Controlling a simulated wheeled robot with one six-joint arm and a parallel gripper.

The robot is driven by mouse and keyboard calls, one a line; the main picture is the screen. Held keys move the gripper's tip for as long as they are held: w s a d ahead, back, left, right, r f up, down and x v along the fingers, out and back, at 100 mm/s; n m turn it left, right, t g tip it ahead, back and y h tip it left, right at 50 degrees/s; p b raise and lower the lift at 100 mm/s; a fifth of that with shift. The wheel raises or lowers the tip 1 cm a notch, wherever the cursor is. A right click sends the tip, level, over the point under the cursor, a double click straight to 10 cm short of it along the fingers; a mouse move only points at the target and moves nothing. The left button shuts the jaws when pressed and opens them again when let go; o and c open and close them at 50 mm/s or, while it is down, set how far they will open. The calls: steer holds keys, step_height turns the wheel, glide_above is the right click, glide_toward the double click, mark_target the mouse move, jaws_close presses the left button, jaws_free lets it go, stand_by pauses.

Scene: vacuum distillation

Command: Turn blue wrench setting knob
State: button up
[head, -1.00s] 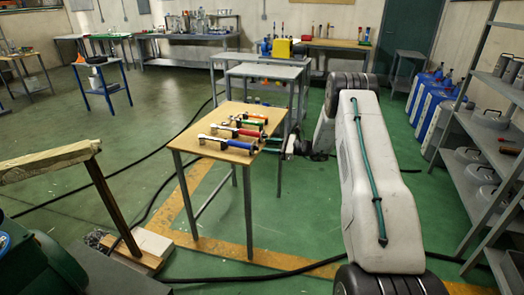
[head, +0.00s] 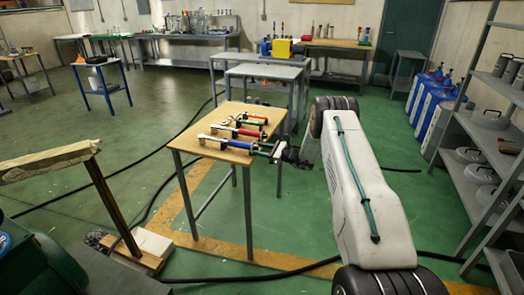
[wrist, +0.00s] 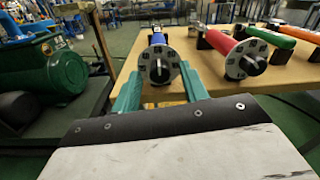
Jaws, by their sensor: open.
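The blue wrench (head: 222,145) lies on the wooden table top with its dial end towards my gripper. In the wrist view, the blue wrench (wrist: 157,41) shows its round grey marked dial, with the black setting knob (wrist: 159,71) in the middle. My gripper (head: 271,149) is at the table's right edge. In the wrist view my open gripper (wrist: 160,77) has one teal finger on each side of the knob and dial. I cannot tell whether the fingers touch it.
A red wrench (wrist: 232,48) with a similar dial lies just to the right. Green and orange handles (wrist: 268,34) lie further right on the wooden table (head: 185,143). A green motor-like machine (wrist: 45,72) stands at the left in the wrist view. A grey shelf (head: 478,150) stands at the right.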

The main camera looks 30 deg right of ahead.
jaws_close()
steer(key=shift+d+f+n+y, duration=0.1)
steer(key=shift+n+y, duration=0.3)
steer(key=shift+n, duration=8.7)
